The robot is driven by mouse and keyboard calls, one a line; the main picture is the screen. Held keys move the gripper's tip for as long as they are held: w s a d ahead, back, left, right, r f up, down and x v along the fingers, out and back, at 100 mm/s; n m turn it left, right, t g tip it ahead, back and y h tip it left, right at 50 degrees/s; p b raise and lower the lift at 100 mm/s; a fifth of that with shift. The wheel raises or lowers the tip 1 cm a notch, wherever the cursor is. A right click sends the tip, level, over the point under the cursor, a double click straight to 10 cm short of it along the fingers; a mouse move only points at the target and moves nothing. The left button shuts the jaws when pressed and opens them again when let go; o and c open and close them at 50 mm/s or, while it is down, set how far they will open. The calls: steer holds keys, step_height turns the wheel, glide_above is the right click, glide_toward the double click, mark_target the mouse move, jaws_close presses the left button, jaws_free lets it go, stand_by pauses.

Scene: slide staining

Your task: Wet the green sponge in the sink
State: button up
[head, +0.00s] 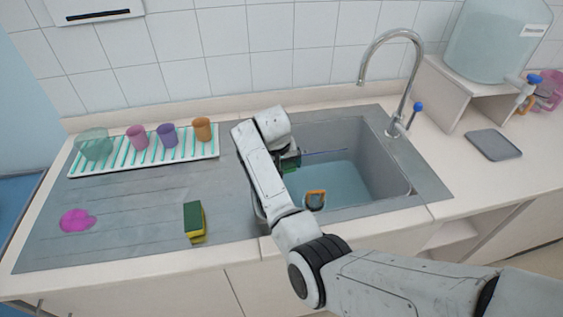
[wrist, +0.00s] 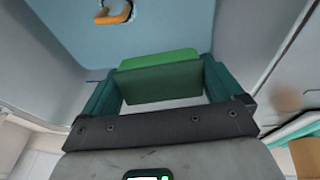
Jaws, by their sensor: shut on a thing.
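My gripper (head: 288,163) is over the left part of the sink (head: 385,168), pointing down into it. In the wrist view its two dark teal fingers (wrist: 160,82) are shut on the green sponge (wrist: 158,60), which lies flat between them. In the head view my arm hides most of the sponge; only a bit of green shows. The sink holds bluish water (head: 345,180). I cannot tell whether the sponge touches the water.
A green-and-yellow sponge (head: 194,222) and a magenta stain (head: 77,220) are on the drainboard (head: 140,215). Cups stand on a striped rack (head: 185,152). A grey tray (head: 494,145) lies right.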

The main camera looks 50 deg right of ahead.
step_height(320, 180, down, 13)
steer(key=b, duration=0.8)
steer(key=shift+f, duration=0.15)
stand_by(0.7)
step_height(320, 180, up, 15)
steer(key=p, duration=1.3)
steer(key=shift+r+p, duration=1.05)
steer(key=shift+r, duration=1.95)
steer(key=shift+r, duration=0.15)
steer(key=shift+r, duration=1.85)
